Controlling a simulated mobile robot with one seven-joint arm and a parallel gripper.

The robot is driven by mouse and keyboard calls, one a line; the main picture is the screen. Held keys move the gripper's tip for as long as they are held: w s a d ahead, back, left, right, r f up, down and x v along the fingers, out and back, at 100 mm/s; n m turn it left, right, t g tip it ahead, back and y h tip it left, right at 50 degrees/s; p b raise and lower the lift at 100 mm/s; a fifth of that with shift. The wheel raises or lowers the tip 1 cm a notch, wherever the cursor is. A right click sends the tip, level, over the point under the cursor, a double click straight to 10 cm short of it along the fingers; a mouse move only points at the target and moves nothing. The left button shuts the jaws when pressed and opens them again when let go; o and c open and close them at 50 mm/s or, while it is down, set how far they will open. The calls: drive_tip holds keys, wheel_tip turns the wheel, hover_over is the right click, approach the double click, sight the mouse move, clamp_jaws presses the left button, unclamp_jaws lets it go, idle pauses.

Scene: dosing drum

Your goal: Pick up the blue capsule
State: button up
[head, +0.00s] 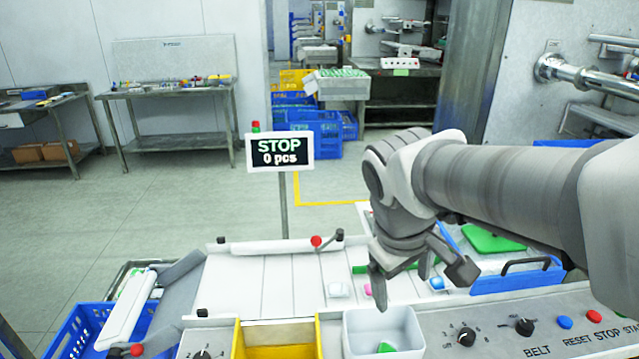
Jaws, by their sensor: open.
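A small blue piece (437,283), seemingly the blue capsule, lies on the pale work surface just behind my gripper's right finger. My gripper (422,286) points down with its fingers spread and holds nothing that I can see. It hangs over the right part of the surface; its height above the blue piece is hard to tell. A pale cyan-and-white piece (338,290) lies left of the gripper. A pink piece (368,290) lies close to the left finger, which partly hides it.
A white bin (362,335) with a green piece inside stands in front, beside a yellow bin (245,345). A control panel (500,330) with knobs and buttons lies front right. A blue tray (515,280) with a black handle is at right.

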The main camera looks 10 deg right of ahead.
sight(435, 282)
drive_tip(key=w+d+f+n+h+b, duration=0.2)
drive_tip(key=w+f+n+h, duration=0.1)
drive_tip(key=w+f, duration=0.3)
drive_tip(key=w+d+f+n+g+h+b, duration=0.1)
drive_tip(key=w+f+n+h+b, duration=0.1)
drive_tip(key=w+f+n+h, duration=0.2)
drive_tip(key=w+d+f+n+g+h+b, duration=0.1)
drive_tip(key=w+d+f+n+h+b, duration=0.1)
drive_tip(key=w+f+n, duration=0.5)
drive_tip(key=shift+w+d+f+h, duration=0.1)
drive_tip(key=shift+w+f+h, duration=0.2)
drive_tip(key=shift+w+f, duration=0.4)
drive_tip(key=shift+w+d+f+h, duration=0.1)
drive_tip(key=shift+w+f+h, duration=0.25)
drive_tip(key=shift+w, duration=0.7)
drive_tip(key=shift+w+d+f+h, duration=0.1)
drive_tip(key=shift+w+f+h, duration=0.15)
drive_tip(key=shift+w+f, duration=0.5)
drive_tip(key=shift+w+d, duration=0.1)
drive_tip(key=shift+w, duration=0.05)
drive_tip(key=b+x, duration=0.2)
drive_tip(key=x, duration=1.5)
drive_tip(key=shift+d, duration=0.15)
clamp_jaws()
